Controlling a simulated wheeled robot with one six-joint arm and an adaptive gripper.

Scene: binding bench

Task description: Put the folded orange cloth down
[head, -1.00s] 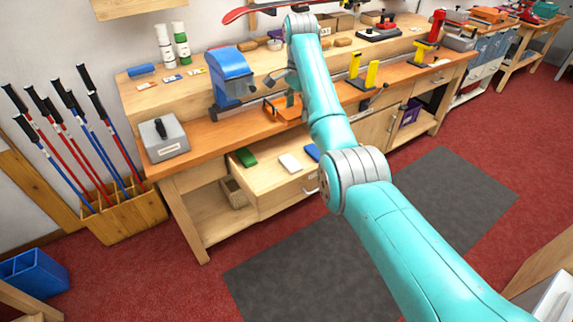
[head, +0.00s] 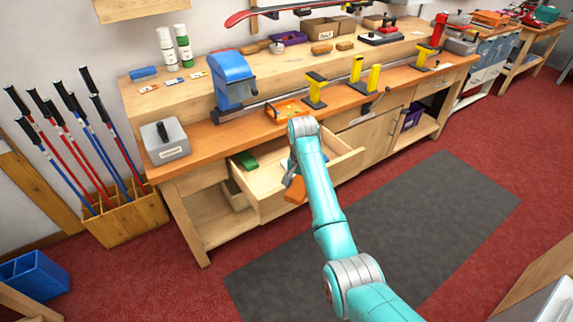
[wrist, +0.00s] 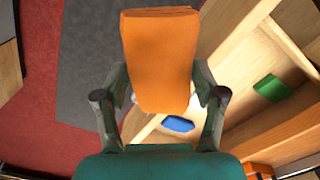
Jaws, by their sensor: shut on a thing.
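The folded orange cloth (wrist: 160,60) is a thick, flat orange pad between the two fingers of my gripper (wrist: 161,88) in the wrist view. My gripper is shut on it. In the head view my gripper (head: 291,176) is at the open drawer's front, and the cloth (head: 295,190) hangs below it, clear of the bench top. In the wrist view, the cloth's far end lies over the grey mat and red floor and hides part of the drawer front.
The open drawer (head: 270,202) holds a green block (head: 247,160) and a blue block (wrist: 178,124). An orange item (head: 287,110) lies on the bench top near the blue clamp (head: 232,80) and yellow-topped posts (head: 316,88). A grey box (head: 165,140) stands at the bench's left end.

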